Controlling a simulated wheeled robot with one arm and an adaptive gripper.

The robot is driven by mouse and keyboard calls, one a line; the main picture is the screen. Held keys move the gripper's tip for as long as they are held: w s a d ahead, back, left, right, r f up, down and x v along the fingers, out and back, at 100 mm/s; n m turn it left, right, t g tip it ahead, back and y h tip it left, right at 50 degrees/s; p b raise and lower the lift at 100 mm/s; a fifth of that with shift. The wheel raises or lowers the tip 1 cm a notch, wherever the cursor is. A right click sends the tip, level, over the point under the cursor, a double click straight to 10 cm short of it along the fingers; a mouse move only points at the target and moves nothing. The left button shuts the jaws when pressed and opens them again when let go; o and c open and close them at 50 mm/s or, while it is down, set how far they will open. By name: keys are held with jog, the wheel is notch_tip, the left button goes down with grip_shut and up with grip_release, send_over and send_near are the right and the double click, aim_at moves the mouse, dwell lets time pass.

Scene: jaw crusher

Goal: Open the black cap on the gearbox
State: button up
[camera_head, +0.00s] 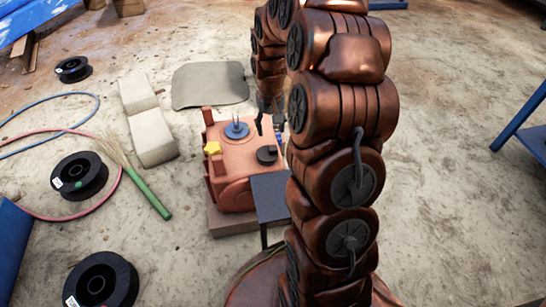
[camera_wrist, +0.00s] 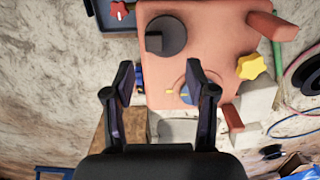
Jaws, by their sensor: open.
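The gearbox (camera_head: 235,190) is a salmon-red box on a block on the floor, left of my arm. Its round black cap (camera_head: 267,155) with a raised grip sits on top, toward the right side. In the wrist view the black cap (camera_wrist: 165,36) lies on the gearbox top (camera_wrist: 205,30), beyond my fingertips. My gripper (camera_wrist: 160,78) is open and empty, with its two fingers apart below the cap in that view. In the head view my gripper is mostly hidden behind my arm. The cap appears seated on the gearbox.
A dark stand (camera_head: 269,197) is close in front. Pale blocks (camera_head: 150,135), a brush (camera_head: 148,193) and cable spools (camera_head: 79,176) lie to the left. Open floor lies right.

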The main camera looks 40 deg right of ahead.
aim_at(273, 148)
jog(key=f, duration=0.1)
jog(key=d+f, duration=0.1)
jog(key=shift+w+d+f+b, duration=0.2)
jog(key=shift+w+f+b, duration=0.15)
jog(key=shift+f+b, duration=0.05)
notch_tip(273, 148, down, 7)
jog(key=b, duration=0.2)
jog(key=shift+f+b, duration=0.2)
jog(key=shift+b, duration=0.2)
grip_shut()
